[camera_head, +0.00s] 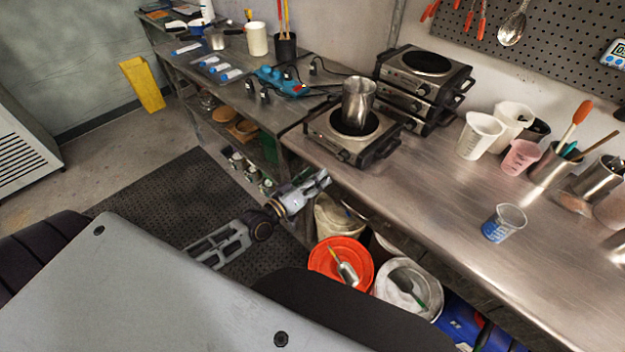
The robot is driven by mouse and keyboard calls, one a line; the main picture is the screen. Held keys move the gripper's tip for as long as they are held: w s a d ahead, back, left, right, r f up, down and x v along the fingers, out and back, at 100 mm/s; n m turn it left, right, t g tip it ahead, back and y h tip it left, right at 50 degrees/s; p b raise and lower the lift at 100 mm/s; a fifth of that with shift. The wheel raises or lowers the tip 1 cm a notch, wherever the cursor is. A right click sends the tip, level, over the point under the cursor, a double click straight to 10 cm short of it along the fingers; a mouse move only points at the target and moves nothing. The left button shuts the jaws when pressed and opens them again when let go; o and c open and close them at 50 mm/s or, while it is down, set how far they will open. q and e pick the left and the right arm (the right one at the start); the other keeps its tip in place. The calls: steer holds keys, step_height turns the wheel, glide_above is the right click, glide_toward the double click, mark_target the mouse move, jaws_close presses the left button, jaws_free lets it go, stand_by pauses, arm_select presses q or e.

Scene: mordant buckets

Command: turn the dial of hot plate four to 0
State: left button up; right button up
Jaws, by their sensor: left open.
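A single hot plate (335,145) sits near the left end of the steel bench, with a metal beaker (357,103) standing on its black burner. Its front panel faces the near edge; a small dial (344,155) seems to show there, but its setting is too small to read. More hot plates (418,82) are stacked behind it, against the wall. I cannot tell which one is number four. My left gripper (322,180) is open and empty, in front of the bench edge, below and apart from the single hot plate. My right gripper is not in view.
Below the bench stand an orange-rimmed bucket (341,262) and a white bucket (408,288). White jugs (480,135), a pink cup (520,157) and a blue-based cup (504,223) stand on the bench. The bench's middle is clear. A darker table (225,90) adjoins at left.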

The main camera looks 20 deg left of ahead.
arm_select(q)
steer(key=shift+s+a, duration=0.1)
steer(key=shift+s, duration=0.35)
stand_by(0.6)
